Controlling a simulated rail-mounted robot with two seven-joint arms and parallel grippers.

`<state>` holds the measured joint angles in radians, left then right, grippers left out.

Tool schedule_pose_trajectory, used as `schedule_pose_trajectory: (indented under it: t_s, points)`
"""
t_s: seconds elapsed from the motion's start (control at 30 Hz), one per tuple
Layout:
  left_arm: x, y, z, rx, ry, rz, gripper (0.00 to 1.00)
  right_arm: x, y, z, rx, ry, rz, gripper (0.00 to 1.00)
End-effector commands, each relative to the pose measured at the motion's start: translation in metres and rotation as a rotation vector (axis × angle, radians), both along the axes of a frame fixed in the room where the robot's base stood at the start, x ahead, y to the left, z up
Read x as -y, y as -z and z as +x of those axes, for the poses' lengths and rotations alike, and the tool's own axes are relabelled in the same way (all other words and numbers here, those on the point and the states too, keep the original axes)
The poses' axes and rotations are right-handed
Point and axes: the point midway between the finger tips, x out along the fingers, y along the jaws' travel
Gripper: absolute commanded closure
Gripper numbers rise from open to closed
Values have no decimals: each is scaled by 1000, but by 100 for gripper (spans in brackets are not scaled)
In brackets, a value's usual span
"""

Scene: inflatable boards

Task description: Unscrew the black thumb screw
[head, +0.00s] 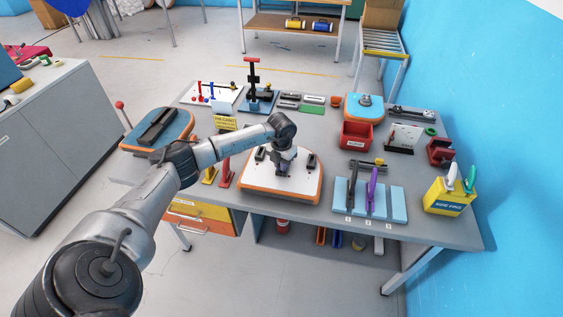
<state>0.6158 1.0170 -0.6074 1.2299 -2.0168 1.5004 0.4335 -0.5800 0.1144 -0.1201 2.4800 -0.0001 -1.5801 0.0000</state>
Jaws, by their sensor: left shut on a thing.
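A white board with an orange rim (255,183) lies flat on the grey workbench. Two small dark fittings stand on it, one at left (260,154) and one at right (311,161). My left gripper (285,173) points down at the middle of the board, between these fittings. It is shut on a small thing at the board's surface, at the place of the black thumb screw. The fingers and wrist hide most of that thing, so its thread and height cannot be told. My right gripper is not in view.
A light-blue board (400,203) with dark and purple tools lies to the right, near a yellow box (447,196). A blue-topped board (181,127) is at left. A red bin (355,135) and a tall red-handled clamp (252,75) stand behind.

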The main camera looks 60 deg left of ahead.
Motion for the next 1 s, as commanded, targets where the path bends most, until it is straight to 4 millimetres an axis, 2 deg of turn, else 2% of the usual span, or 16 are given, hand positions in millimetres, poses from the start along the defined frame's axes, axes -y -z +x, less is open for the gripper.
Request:
schedule_pose_trajectory:
  t_s: [0.37, 0.73, 1.0]
  points:
    - [0, 3, -1, -5, -23, 2, 100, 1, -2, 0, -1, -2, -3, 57]
    - [0, 2, -1, -6, -233, 3, 100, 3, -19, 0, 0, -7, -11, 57]
    - [0, 4, -1, -5, -300, 3, 100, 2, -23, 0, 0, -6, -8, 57]
